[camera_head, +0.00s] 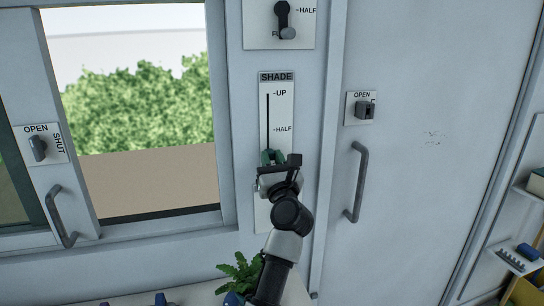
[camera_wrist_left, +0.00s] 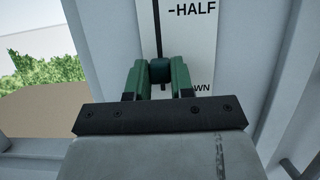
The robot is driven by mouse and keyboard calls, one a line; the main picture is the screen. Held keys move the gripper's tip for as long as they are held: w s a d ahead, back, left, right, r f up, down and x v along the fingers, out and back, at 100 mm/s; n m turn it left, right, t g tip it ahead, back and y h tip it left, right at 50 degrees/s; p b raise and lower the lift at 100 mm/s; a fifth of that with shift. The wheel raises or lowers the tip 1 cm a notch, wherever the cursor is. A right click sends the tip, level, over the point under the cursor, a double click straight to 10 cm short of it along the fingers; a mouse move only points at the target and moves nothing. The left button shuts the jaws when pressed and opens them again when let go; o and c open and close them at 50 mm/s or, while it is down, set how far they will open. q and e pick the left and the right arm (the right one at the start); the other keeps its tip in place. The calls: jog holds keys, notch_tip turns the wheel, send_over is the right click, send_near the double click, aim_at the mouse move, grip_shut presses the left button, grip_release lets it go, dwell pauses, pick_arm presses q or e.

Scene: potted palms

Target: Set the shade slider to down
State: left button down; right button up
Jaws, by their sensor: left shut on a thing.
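The shade slider panel (camera_head: 277,105) is a white vertical plate on the wall, marked SHADE, UP and HALF, with a dark slot. In the left wrist view the plate (camera_wrist_left: 202,45) shows HALF and the end of the word DOWN. My left gripper (camera_head: 272,157) is at the slot below HALF. Its green fingers are shut on the slider knob (camera_wrist_left: 160,70), a dark green piece on the slot. The knob sits below HALF, near the level of DOWN; its exact setting is hard to tell. In the head view the gripper hides the DOWN mark. My right gripper is not in view.
A window (camera_head: 140,100) is at left, with an OPEN/SHUT switch (camera_head: 38,148) and handle (camera_head: 61,216). Above is another lever panel (camera_head: 300,18). A door handle (camera_head: 355,182) and latch (camera_head: 364,110) are close at right. A plant (camera_head: 240,272) stands below.

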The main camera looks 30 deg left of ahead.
pick_arm(q)
jog(key=shift+f+b, duration=1.05)
jog(key=shift+f, duration=0.85)
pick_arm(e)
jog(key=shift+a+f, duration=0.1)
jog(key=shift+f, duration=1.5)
pick_arm(q)
jog(key=shift+f, duration=0.1)
jog(key=c, duration=1.1)
grip_release()
jog(key=shift+o, duration=0.7)
